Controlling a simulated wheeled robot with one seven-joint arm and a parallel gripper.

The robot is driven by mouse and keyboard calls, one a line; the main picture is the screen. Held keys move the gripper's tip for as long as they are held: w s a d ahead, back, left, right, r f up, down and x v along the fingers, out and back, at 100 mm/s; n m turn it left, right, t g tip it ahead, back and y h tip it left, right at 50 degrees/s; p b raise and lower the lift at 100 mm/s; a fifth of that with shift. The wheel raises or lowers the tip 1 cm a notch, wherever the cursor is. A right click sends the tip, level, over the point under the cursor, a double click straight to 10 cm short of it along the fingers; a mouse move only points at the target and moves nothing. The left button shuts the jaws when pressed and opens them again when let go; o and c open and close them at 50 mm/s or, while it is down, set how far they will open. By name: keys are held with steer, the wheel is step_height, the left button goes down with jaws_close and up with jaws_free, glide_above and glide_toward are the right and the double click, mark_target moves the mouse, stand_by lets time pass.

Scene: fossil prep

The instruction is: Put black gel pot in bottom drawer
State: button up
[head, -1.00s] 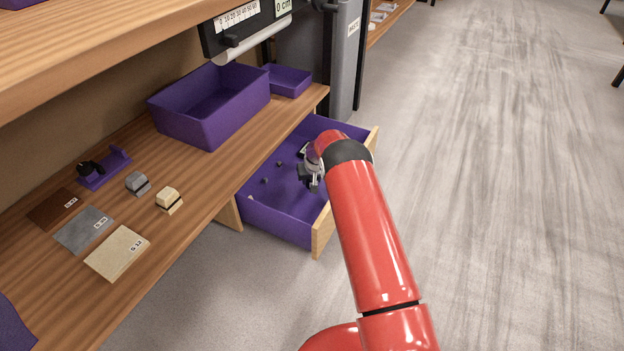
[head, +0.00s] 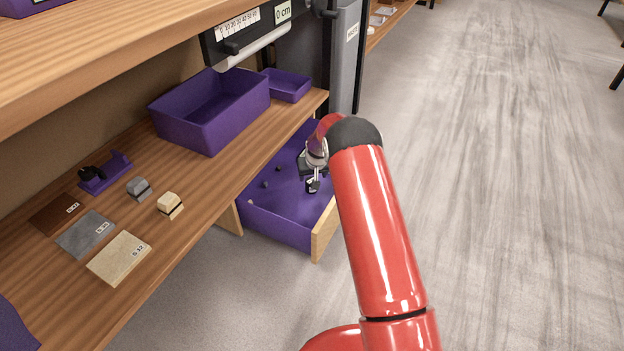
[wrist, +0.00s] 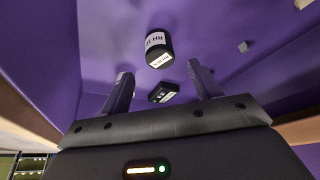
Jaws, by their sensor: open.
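The black gel pot (wrist: 158,44), a small dark pot with white labels, lies inside the open purple bottom drawer (head: 275,222) in the wrist view. It is beyond my fingertips and apart from them. My gripper (wrist: 160,74) is open, with nothing held between its two fingers. In the head view my gripper (head: 312,172) is low over the drawer's right part. A small black and white shape shows just under it there, too small to name surely.
A small black labelled block (wrist: 163,93) lies in the drawer between my fingers in view. A few small bits lie on the drawer floor. A purple bin (head: 210,110) and a shallow purple tray (head: 287,84) stand on the bench above. The floor to the right is clear.

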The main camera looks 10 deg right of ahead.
steer(key=s+f+v, duration=0.1)
steer(key=s+v, duration=0.1)
steer(key=v, duration=1.6)
steer(key=s+f+v, duration=0.1)
steer(key=s+v, duration=0.1)
steer(key=v, duration=1.5)
steer(key=s+r, duration=0.3)
steer(key=s, duration=1.2)
steer(key=s+d+r+t, duration=0.1)
steer(key=s+r, duration=0.2)
steer(key=s, duration=1.2)
steer(key=shift+s+m, duration=0.2)
steer(key=shift+m, duration=0.1)
steer(key=shift+r, duration=0.1)
step_height(320, 180, up, 9)
steer(key=p, duration=0.9)
